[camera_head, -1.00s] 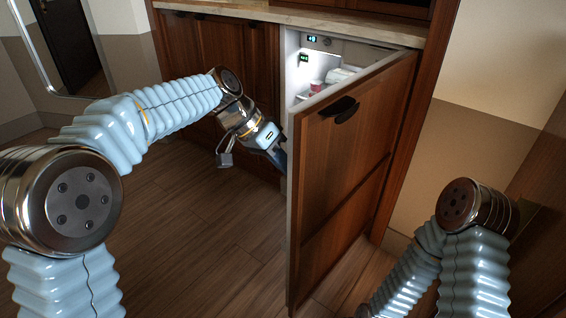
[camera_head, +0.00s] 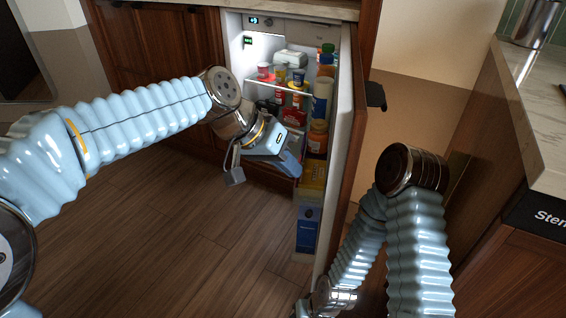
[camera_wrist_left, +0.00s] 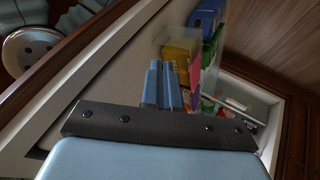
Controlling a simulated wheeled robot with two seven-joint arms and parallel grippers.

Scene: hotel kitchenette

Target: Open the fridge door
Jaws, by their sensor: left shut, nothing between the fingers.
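The fridge door (camera_head: 345,165) is brown wood outside with a white inner liner. It stands wide open, nearly edge-on in the head view, and the lit interior shows. Its dark handle (camera_head: 376,95) is on the outer face at the right. My left gripper (camera_head: 294,168) is at the inner side of the door, in front of the opening, not at the handle. In the left wrist view its blue fingers (camera_wrist_left: 161,85) are together and empty, close to the white door liner (camera_wrist_left: 95,75). Whether they touch it I cannot tell. My right gripper is not seen.
Bottles and jars (camera_head: 321,95) and a yellow and blue carton (camera_head: 310,215) sit in the door racks. Food stands on the fridge shelf (camera_head: 262,82). A marble counter (camera_head: 540,110) is at the right, near my right arm. The floor (camera_head: 170,235) at left is clear.

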